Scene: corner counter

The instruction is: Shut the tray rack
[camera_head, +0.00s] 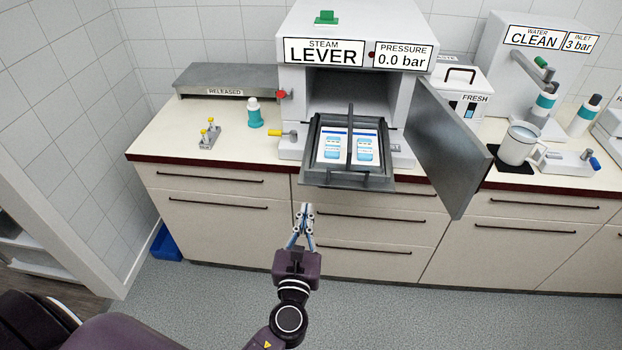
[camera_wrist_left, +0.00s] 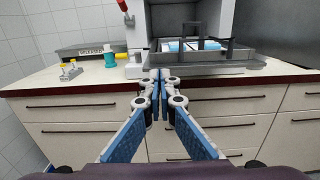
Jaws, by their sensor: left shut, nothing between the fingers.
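The grey tray rack (camera_head: 346,183) is pulled out of the open chamber of the steam autoclave (camera_head: 350,86) and sticks out past the counter's front edge. It holds two white and blue pouches (camera_head: 364,146), with a dark divider bar between them. It also shows in the left wrist view (camera_wrist_left: 205,70), ahead and to the right. My left gripper (camera_head: 304,208) is shut and empty, below and a little left of the rack's front, apart from it. In the left wrist view its fingertips (camera_wrist_left: 160,74) meet in front of the counter. My right gripper is not in view.
The autoclave's grey door (camera_head: 446,147) stands open to the right, reaching past the counter edge. A teal bottle (camera_head: 255,114) and a small stand with yellow-topped pins (camera_head: 209,134) are on the left counter (camera_head: 160,135). A white jug (camera_head: 518,145) stands at right.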

